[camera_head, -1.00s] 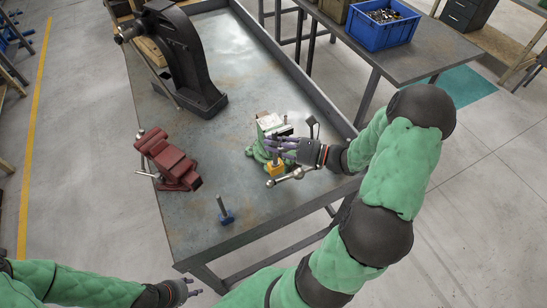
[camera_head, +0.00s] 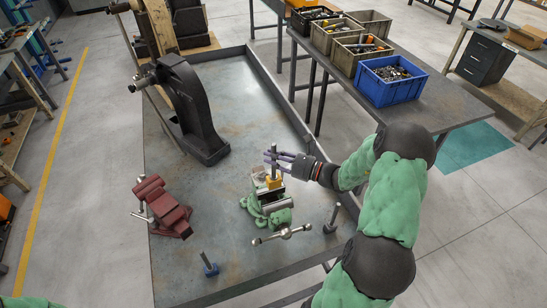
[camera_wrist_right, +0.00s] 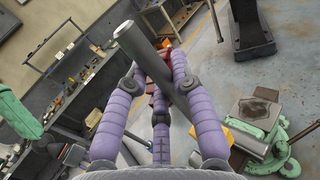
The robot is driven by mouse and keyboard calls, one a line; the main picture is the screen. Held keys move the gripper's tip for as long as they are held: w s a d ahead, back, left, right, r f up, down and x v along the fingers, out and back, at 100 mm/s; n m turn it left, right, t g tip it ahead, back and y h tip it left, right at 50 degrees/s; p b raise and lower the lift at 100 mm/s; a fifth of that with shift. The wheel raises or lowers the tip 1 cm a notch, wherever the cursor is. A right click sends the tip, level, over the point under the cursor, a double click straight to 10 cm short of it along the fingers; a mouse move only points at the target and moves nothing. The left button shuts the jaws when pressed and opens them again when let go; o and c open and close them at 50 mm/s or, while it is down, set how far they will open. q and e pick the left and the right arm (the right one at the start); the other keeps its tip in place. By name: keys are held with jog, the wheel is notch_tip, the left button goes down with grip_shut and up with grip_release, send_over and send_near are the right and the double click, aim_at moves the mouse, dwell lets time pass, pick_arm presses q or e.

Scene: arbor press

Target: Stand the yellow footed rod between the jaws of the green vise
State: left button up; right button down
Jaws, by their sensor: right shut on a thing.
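The yellow footed rod has a dark grey shaft (camera_head: 274,156) and a yellow foot (camera_head: 273,182). My right gripper (camera_head: 284,160) is shut on the shaft, which looks roughly upright in the head view. In the right wrist view the shaft (camera_wrist_right: 150,58) runs between my purple fingers. The yellow foot appears at the jaws of the green vise (camera_head: 252,207); I cannot tell whether it touches them. The vise also shows at the right of the wrist view (camera_wrist_right: 285,143), where a finger hides most of the foot. My left gripper is out of view.
A red vise (camera_head: 165,208) and a blue-footed rod (camera_head: 209,265) stand to the left. A dark-footed rod (camera_head: 333,220) stands right of the green vise's handle (camera_head: 283,235). The black arbor press (camera_head: 192,112) is at the back left. A blue bin (camera_head: 392,88) sits on the side table.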

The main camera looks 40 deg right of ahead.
aim_at(278, 182)
jog(key=shift+d+f+b, duration=0.1)
jog(key=shift+f+b, duration=4)
jog(key=shift+f, duration=1.9)
jog(key=c, duration=1)
grip_release()
jog(key=shift+f, duration=0.15)
jog(key=shift+s, duration=0.15)
jog(key=v, duration=1.1)
jog(key=shift+s+d, duration=0.15)
jog(key=shift+s, duration=0.2)
